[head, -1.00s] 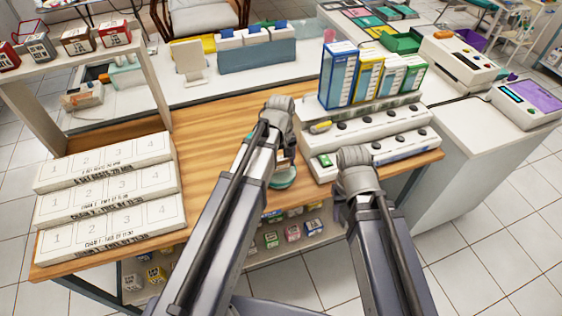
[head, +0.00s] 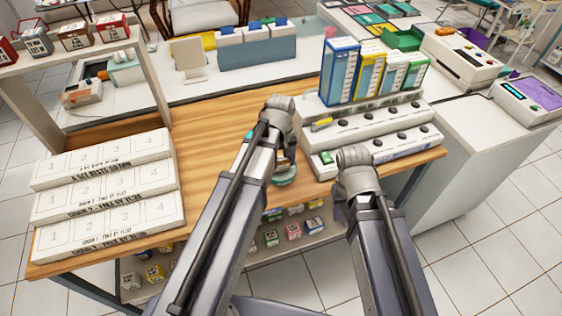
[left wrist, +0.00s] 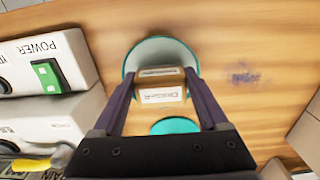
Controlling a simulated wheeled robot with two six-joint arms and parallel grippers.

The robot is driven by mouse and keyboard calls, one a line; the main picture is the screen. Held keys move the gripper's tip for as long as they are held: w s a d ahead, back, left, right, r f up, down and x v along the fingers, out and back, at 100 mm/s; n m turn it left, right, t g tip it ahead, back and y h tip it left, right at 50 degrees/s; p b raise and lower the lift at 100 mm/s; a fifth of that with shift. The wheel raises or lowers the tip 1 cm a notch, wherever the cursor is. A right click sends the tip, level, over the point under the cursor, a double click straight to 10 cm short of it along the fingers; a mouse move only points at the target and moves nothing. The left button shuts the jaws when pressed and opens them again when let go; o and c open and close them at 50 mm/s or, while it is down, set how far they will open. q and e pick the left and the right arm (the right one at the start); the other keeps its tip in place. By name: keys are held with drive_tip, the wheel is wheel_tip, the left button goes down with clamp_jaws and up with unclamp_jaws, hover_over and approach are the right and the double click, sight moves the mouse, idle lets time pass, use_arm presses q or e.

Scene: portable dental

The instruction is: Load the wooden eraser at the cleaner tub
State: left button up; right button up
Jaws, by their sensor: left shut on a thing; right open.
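The wooden eraser (left wrist: 162,92), a small brown block with a pale label, is between the fingers of my left gripper (left wrist: 160,84) in the left wrist view. The gripper is shut on it. The cleaner tub (left wrist: 150,47), round and pale with a teal rim, appears behind the eraser; whether the eraser is inside it or above it I cannot tell. In the head view the tub (head: 285,175) shows beside my left arm near the desk's front edge. My right arm reaches the desk's front right, but its gripper is hidden.
A teal disc (left wrist: 175,126) lies nearer the gripper in the left wrist view. White units with knobs (head: 375,132) stand right of the tub. White numbered trays (head: 105,190) occupy the desk's left side. Bare wood (head: 210,125) lies between.

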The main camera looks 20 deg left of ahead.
use_arm(q)
drive_tip(key=shift+f+b, duration=0.55)
idle(1.4)
drive_tip(key=shift+r, duration=0.1)
wheel_tip(320, 180, up, 7)
drive_tip(key=p, duration=0.7)
